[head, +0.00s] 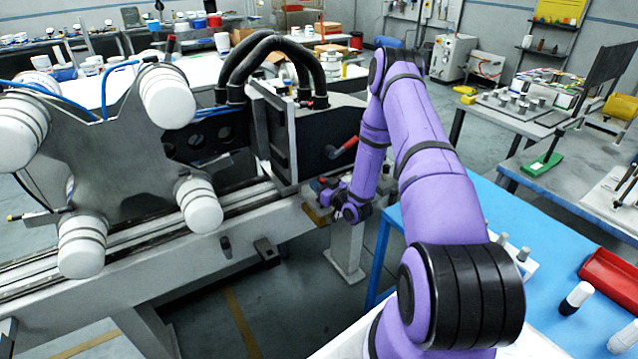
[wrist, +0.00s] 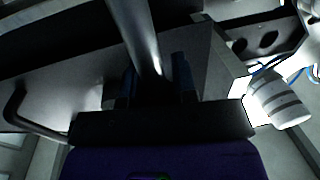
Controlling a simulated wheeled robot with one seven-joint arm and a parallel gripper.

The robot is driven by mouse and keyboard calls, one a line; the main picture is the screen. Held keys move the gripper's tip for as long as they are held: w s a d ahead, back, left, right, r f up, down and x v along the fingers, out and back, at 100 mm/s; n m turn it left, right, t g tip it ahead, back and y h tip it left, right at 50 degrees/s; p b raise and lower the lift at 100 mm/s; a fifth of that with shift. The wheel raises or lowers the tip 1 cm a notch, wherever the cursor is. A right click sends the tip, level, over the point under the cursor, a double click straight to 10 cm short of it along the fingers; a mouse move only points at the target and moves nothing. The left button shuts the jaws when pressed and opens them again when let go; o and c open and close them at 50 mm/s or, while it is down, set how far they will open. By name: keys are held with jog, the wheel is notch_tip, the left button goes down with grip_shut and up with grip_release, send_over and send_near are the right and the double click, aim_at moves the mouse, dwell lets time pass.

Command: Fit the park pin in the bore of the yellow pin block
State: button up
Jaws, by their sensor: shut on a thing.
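The yellow pin block (head: 318,215) shows as a small yellow-brown patch on the rail's near end, in the head view. My gripper (head: 328,192) is just above and beside it, small and partly hidden by my own wrist. In the wrist view my gripper (wrist: 156,82) is shut on a smooth grey metal rod, which looks like the park pin (wrist: 143,35). The rod runs from between the dark fingers to the top edge of the picture. Its far end is out of view. The bore is hidden, so I cannot tell whether the pin touches or enters it.
A dark machine housing (head: 325,135) with a red-handled lever (head: 344,148) stands close behind my gripper. A grey plate with white rollers (head: 168,97) sits on the rail at left. A blue table (head: 530,215) with a red tray (head: 608,278) is at right.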

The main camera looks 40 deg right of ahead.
jog(key=shift+f, duration=2.85)
jog(key=o, duration=1)
jog(key=shift+s, duration=0.1)
jog(key=s, duration=1)
jog(key=shift+s+d, duration=0.3)
jog(key=shift+d, duration=0.1)
